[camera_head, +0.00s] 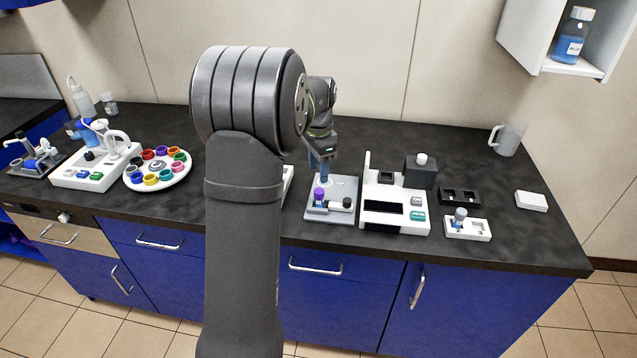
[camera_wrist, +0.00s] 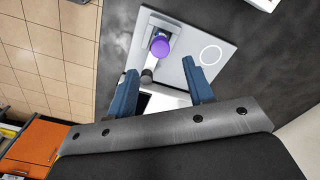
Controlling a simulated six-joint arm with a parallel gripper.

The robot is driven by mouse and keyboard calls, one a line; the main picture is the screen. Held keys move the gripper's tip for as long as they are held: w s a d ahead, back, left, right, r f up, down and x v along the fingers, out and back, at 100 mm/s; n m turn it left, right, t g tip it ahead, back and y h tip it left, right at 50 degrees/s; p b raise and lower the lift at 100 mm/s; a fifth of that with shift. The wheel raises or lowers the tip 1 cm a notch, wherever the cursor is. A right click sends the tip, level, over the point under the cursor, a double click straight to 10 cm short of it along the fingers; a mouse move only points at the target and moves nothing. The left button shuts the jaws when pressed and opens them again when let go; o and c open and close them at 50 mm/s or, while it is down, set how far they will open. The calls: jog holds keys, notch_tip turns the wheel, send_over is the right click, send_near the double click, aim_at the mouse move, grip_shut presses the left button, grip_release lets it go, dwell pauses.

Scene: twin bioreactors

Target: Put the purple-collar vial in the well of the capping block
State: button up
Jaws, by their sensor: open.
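The purple-collar vial (camera_head: 318,194) appears upright in a small fixture on the grey plate (camera_head: 345,211); its purple top (camera_wrist: 160,47) also shows in the wrist view, with its lower part mostly hidden. A dark cylindrical knob (camera_wrist: 147,76) lies beside it. My gripper (camera_head: 322,168) is above the back of the plate. In the wrist view my gripper (camera_wrist: 161,69) has its blue fingers apart and nothing between them; the purple top lies beyond the fingertips. I cannot tell for certain which fixture is the capping block.
A white device with a dark slot (camera_head: 384,209) stands right of the plate. Further right are a black two-well block (camera_head: 460,196) and a white rack (camera_head: 480,230) holding a grey-topped vial (camera_head: 460,215). A round carousel of coloured pots (camera_head: 157,189) stands left.

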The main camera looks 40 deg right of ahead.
aim_at(318, 191)
jog(key=shift+r, duration=1.55)
jog(key=shift+f, duration=0.15)
notch_tip(318, 191, down, 12)
jog(key=shift+f, duration=0.1)
jog(key=shift+r, duration=2.05)
